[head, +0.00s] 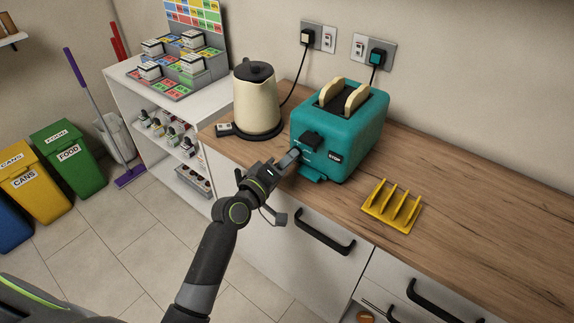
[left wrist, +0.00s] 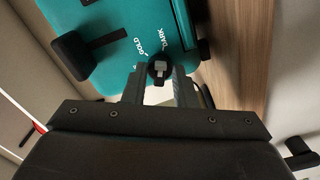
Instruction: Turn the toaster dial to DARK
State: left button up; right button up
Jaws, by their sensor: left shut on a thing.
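The teal toaster (head: 350,135) stands on the wooden counter with two slices of bread (head: 356,98) in its slots. Its front also shows in the left wrist view (left wrist: 120,35), with the words GOLD and DARK (left wrist: 166,42) printed near the dial. The small dark dial (left wrist: 158,70) sits between the fingertips of my left gripper (left wrist: 158,86), which is shut on it. In the head view my left gripper (head: 290,159) reaches the toaster's front face and hides the dial. I cannot tell which label the dial points to. My right gripper is not in view.
A cream kettle (head: 256,105) stands close to the toaster's left. A yellow toast rack (head: 392,206) lies on the counter at right, with clear counter (head: 480,215) beyond. A black lever (head: 311,139) juts from the toaster's front; drawer handles (head: 325,240) stick out below.

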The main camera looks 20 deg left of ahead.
pick_arm(q)
jog(key=shift+f+m, duration=0.15)
jog(key=shift+m, duration=0.55)
jog(key=o, duration=0.7)
jog(key=b+v, duration=0.2)
jog(key=v, duration=1.5)
jog(key=shift+s+b, duration=0.25)
jog(key=shift+b, duration=0.05)
